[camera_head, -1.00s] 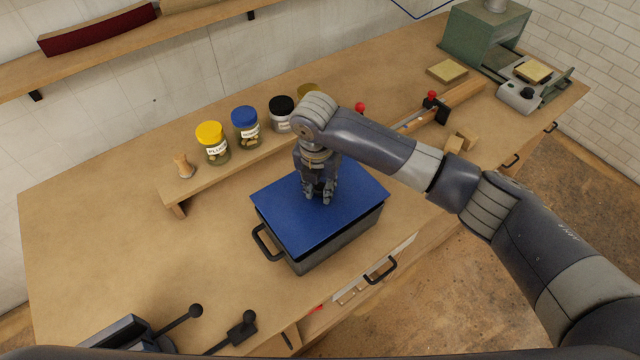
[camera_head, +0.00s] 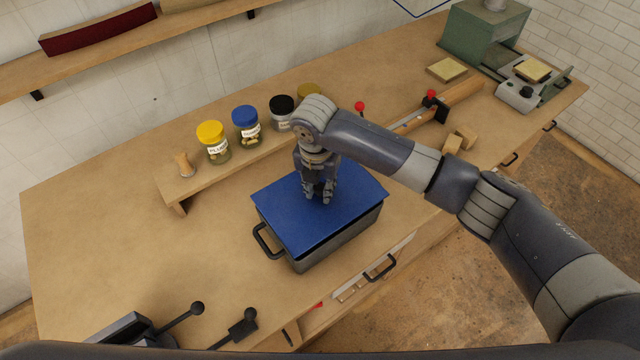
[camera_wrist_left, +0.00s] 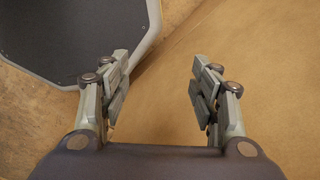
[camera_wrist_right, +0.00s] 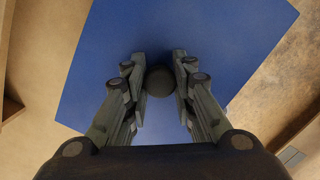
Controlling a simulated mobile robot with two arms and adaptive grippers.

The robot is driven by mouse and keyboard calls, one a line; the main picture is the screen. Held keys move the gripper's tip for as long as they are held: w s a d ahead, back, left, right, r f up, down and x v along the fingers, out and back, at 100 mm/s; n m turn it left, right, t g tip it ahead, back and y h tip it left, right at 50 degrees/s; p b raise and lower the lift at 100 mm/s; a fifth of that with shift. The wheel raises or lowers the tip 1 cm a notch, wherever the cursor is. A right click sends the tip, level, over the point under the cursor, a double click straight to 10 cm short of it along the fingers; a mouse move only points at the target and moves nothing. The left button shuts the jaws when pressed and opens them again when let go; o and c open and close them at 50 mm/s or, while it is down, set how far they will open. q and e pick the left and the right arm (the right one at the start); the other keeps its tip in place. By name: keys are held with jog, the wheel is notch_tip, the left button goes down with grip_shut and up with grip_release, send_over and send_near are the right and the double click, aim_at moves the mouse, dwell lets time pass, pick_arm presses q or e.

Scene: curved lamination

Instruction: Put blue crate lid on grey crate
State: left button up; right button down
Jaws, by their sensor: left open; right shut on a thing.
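The blue crate lid (camera_head: 290,215) lies over the top of the grey crate (camera_head: 335,242) on the workbench, roughly lined up with its rim. Whether it is fully seated all round I cannot tell. My right gripper (camera_head: 319,200) is above the lid's middle, shut on its dark round knob. The lid (camera_wrist_right: 210,40) and knob (camera_wrist_right: 160,81) show in the right wrist view, with the fingers on either side of the knob. My left gripper (camera_wrist_left: 160,90) is open and empty in the left wrist view; it is outside the head view.
Jars with yellow (camera_head: 211,134), blue (camera_head: 246,126) and black lids stand on a low wooden shelf (camera_head: 235,162) behind the crate. Small wooden blocks (camera_head: 458,140) lie right of it. Black levers (camera_head: 185,318) stick up at the front left.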

jog(key=shift+f, duration=0.15)
jog(key=shift+f+b, duration=0.35)
jog(key=shift+f, duration=0.4)
jog(key=shift+f, duration=0.55)
dwell(0.5)
jog(key=c, duration=1.3)
grip_release()
